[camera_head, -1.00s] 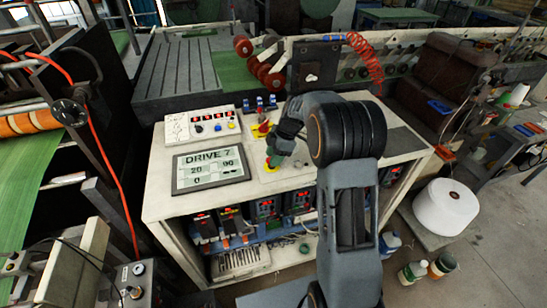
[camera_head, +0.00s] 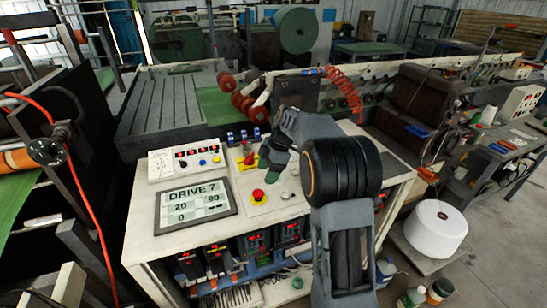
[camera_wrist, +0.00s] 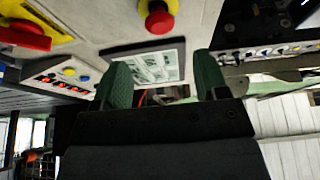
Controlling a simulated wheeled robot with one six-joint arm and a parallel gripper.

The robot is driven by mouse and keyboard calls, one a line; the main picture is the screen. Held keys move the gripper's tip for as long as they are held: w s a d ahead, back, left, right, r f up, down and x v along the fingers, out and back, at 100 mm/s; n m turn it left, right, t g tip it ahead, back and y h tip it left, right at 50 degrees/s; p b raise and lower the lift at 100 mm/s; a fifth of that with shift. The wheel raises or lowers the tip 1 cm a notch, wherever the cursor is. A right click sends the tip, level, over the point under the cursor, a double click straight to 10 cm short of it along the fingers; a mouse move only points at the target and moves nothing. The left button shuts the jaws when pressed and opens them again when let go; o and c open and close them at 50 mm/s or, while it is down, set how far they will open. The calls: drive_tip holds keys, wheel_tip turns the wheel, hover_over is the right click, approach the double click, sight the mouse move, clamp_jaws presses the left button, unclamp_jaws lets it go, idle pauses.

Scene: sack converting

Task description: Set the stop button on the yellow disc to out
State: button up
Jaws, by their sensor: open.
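The stop button (camera_head: 258,195) is a red mushroom head on a yellow disc (camera_head: 258,201), set in the white bench top. It also shows at the top of the wrist view (camera_wrist: 158,18), with the yellow disc (camera_wrist: 172,5) around its base. I cannot tell from its height whether it is in or out. My gripper (camera_head: 268,163) is beyond the button in the head view, apart from it. In the wrist view its two green fingers (camera_wrist: 163,78) are spread, with nothing between them.
A red lever on a yellow plate (camera_head: 247,159) stands behind the button. The DRIVE 7 display (camera_head: 196,204) lies to the left, below a white box with lights and knobs (camera_head: 186,160). A red coiled hose (camera_head: 345,92) hangs behind my arm.

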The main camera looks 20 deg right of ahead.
drive_tip(key=v, duration=0.7)
idle(0.4)
drive_tip(key=s+f+m+h, duration=0.2)
drive_tip(key=s+f+m, duration=0.35)
drive_tip(key=m, duration=0.75)
drive_tip(key=s+a+m+t+h, duration=0.1)
drive_tip(key=s+a+m+t, duration=0.1)
drive_tip(key=s, duration=0.7)
drive_tip(key=s+a+r+m+t+h, duration=0.1)
drive_tip(key=s+a+m+t, duration=0.1)
drive_tip(key=s, duration=0.7)
drive_tip(key=shift+a+r+m+h, duration=0.3)
drive_tip(key=shift+a+m, duration=0.2)
drive_tip(key=shift+a, duration=0.65)
drive_tip(key=shift+c, duration=0.3)
idle(1.9)
